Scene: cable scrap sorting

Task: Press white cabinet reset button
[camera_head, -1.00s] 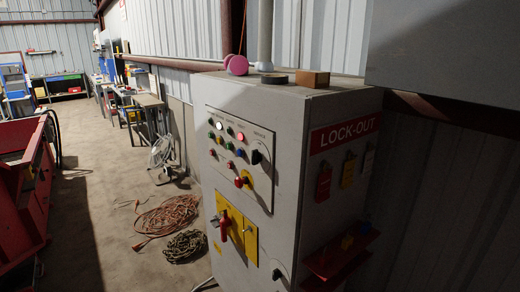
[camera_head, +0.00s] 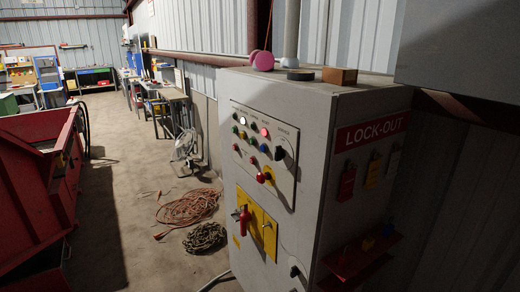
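The grey-white cabinet (camera_head: 285,105) stands right of centre in the head view, with its control panel (camera_head: 286,186) facing left. A small white round light or button (camera_head: 243,120) shows in the panel's top row. Lower rows hold more small coloured buttons, a black knob (camera_head: 280,153) and a red knob on yellow (camera_head: 262,177). The labels are too small to read, so I cannot tell which is the reset. Neither of my grippers is in view.
A red handle (camera_head: 244,216) on a yellow plate juts from the cabinet below the panel. Coiled orange cable (camera_head: 188,208) and dark chain or cable (camera_head: 204,237) lie on the floor. A red bin (camera_head: 35,190) stands at left.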

